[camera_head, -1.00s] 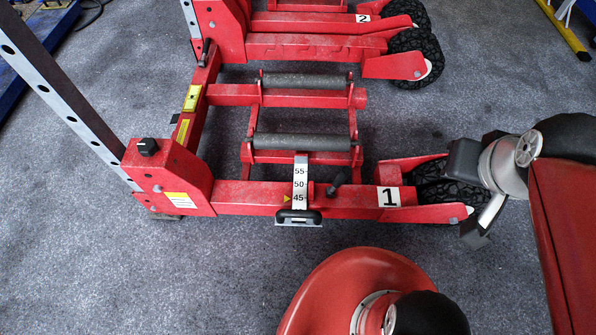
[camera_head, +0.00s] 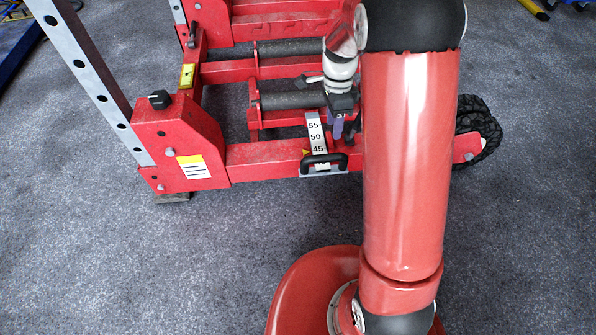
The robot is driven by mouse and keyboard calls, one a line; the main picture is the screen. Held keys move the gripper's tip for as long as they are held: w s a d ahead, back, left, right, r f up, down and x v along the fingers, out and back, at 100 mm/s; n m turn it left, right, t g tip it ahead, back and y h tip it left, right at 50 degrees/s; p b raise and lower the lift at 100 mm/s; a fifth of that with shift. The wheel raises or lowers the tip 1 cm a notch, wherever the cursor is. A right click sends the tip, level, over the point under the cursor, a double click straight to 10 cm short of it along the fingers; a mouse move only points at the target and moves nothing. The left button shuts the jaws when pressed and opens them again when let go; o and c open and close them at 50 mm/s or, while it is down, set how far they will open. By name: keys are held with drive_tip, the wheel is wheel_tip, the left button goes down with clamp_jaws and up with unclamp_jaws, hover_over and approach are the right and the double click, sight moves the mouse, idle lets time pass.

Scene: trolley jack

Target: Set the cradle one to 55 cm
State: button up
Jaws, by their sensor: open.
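Cradle one, with two dark rollers (camera_head: 290,100), belongs to the near red trolley frame (camera_head: 265,160). Its white height scale (camera_head: 316,133) reads 55, 50, 45 from the top. A yellow pointer (camera_head: 306,152) sits at about 45. A black handle (camera_head: 323,161) is at the foot of the scale. My gripper (camera_head: 337,128) is open and points down just right of the scale, over the spot of a small dark lever (camera_head: 350,135). The lever is mostly hidden, and I cannot tell whether the fingers touch it. My arm hides the number 1 plate.
A black knob (camera_head: 159,99) sits on the red housing (camera_head: 180,140) beside the tall perforated post (camera_head: 90,75). A wheel (camera_head: 478,125) shows right of my arm.

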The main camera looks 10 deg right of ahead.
sight(326, 155)
drive_tip(key=shift+m, duration=0.4)
drive_tip(key=f, duration=0.3)
drive_tip(key=s+a+f+b, duration=0.1)
drive_tip(key=f, duration=0.3)
drive_tip(key=f+b, duration=0.1)
drive_tip(key=f, duration=0.3)
drive_tip(key=shift+s+a, duration=0.2)
drive_tip(key=shift+a, duration=0.1)
drive_tip(key=shift+r, duration=0.1)
clamp_jaws()
